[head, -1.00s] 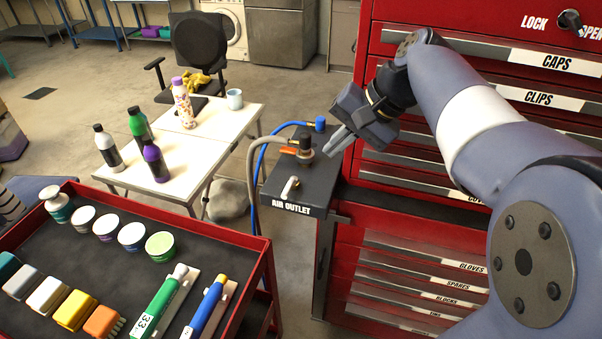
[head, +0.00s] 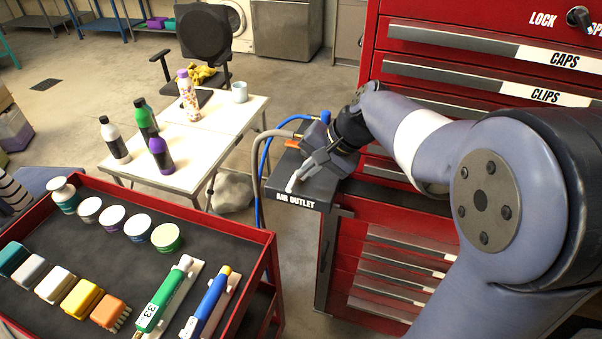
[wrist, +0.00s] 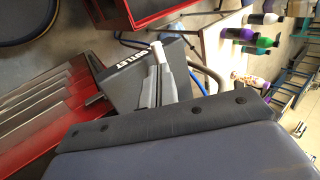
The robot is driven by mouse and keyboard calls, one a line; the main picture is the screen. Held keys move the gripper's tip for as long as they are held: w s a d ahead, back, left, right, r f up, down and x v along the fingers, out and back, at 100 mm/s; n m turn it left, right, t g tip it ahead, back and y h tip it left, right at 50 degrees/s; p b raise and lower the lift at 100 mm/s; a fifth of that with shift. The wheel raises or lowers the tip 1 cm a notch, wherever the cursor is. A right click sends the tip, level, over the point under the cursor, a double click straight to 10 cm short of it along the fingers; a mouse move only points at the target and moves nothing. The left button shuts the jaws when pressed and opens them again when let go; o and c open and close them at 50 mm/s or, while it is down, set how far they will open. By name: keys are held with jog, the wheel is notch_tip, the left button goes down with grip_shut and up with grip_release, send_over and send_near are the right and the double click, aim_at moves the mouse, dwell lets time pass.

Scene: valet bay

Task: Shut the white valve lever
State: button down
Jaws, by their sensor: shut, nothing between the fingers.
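The white valve lever (head: 291,184) sits on top of the dark air outlet box (head: 308,203), near its labelled front edge. My gripper (head: 300,175) is shut and empty, with its fingertips pointing down at the lever's upper right end. In the wrist view the white lever (wrist: 156,51) shows just past my fingertips (wrist: 159,70). I cannot tell whether they touch. My gripper hides part of the box top and the fitting behind the lever.
An orange lever (head: 291,143) and grey and blue hoses (head: 262,165) are close behind my gripper. The red drawer cabinet (head: 385,235) stands right of the box. A red tool cart (head: 262,240) stands at the front left, a white table (head: 190,165) behind it.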

aim_at(294, 181)
jog(key=shift+x, duration=1.35)
